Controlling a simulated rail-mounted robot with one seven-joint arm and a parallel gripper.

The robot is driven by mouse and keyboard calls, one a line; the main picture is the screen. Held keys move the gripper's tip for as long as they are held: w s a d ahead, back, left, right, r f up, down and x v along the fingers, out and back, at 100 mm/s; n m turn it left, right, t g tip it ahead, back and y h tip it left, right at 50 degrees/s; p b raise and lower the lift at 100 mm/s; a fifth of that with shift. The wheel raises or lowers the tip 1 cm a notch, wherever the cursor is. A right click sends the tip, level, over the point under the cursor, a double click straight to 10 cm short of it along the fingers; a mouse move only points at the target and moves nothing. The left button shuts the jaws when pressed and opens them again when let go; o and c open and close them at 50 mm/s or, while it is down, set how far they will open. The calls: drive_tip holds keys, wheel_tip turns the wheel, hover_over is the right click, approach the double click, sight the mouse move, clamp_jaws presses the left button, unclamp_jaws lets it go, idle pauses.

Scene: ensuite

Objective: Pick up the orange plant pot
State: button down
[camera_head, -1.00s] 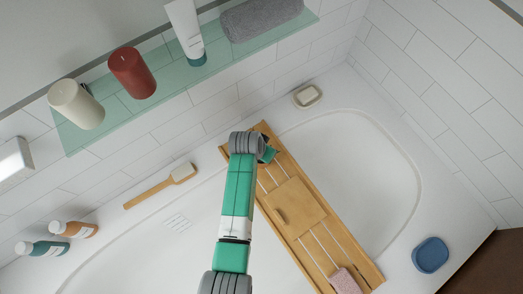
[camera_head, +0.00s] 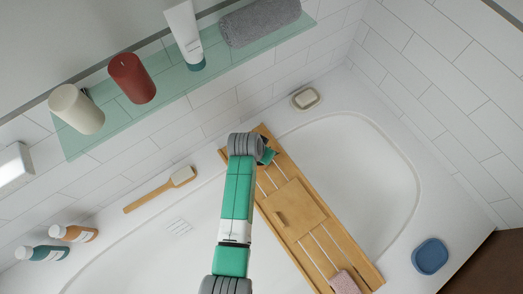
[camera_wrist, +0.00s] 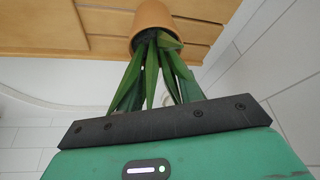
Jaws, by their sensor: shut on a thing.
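The orange plant pot (camera_wrist: 169,22) shows at the top of the wrist view, with long green leaves (camera_wrist: 158,70) reaching from it towards my gripper (camera_wrist: 160,118). The leaves run behind the dark edge of the gripper body. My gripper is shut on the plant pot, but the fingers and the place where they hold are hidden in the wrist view. In the head view, my gripper (camera_head: 267,156) is mostly hidden behind my wrist, over the far end of the wooden bath tray (camera_head: 304,210). I cannot tell whether the pot touches the tray.
A pink cloth (camera_head: 343,282) lies on the tray's near end. A brush (camera_head: 160,189), two bottles (camera_head: 58,242), a soap dish (camera_head: 305,98) and a blue dish (camera_head: 430,256) stand on the tub rim. A glass shelf (camera_head: 90,143) with candles, tube and towel hangs above.

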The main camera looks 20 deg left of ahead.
wheel_tip(320, 180, up, 3)
drive_tip(key=shift+s+f+p, duration=0.1)
drive_tip(key=shift+s+p, duration=0.05)
drive_tip(key=shift+p, duration=0.3)
drive_tip(key=s+r+p, duration=0.1)
drive_tip(key=s+p, duration=0.1)
drive_tip(key=s, duration=1.3)
drive_tip(key=shift+s+d+p, duration=0.3)
drive_tip(key=shift+s+p, duration=0.05)
drive_tip(key=shift+p, duration=0.05)
